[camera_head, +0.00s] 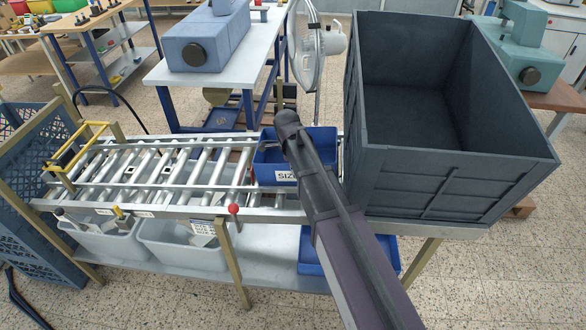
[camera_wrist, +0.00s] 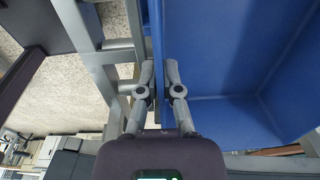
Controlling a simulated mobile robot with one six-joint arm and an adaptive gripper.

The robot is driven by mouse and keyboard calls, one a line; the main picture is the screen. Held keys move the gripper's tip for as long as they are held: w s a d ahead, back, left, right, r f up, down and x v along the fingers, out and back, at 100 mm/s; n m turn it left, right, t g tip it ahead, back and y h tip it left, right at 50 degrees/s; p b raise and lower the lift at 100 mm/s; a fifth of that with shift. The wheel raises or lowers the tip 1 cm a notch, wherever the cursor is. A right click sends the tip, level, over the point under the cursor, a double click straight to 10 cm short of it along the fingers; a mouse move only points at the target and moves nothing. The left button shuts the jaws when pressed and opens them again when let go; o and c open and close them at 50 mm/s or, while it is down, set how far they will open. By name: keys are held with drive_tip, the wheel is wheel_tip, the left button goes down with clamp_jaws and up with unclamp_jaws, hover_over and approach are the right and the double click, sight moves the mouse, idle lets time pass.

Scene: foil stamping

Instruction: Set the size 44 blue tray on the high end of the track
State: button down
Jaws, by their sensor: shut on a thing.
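The blue tray (camera_head: 268,160) is at the right end of the roller track (camera_head: 205,165), beside the dark grey crate. Its white label starts with "SIZ"; my arm hides the rest, so the number cannot be read. In the wrist view, my gripper (camera_wrist: 158,72) is shut on a thin wall of the blue tray (camera_wrist: 215,60). The tray's inside lies to the right of the fingers and metal track bars to the left. In the head view, my arm covers the fingers and part of the tray. I cannot tell whether the tray rests on the rollers or hangs just above.
A large dark grey crate (camera_head: 440,180) stands close right of the tray. A yellow frame (camera_head: 75,155) stands at the track's left end. The rollers between are clear. Grey bins (camera_head: 180,245) and another blue tray (camera_head: 310,257) are on the lower shelf.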

drive_tip(key=shift+f, duration=0.1)
idle(0.3)
drive_tip(key=c, duration=0.7)
unclamp_jaws()
wheel_tip(320, 180, up, 10)
drive_tip(key=p, duration=1)
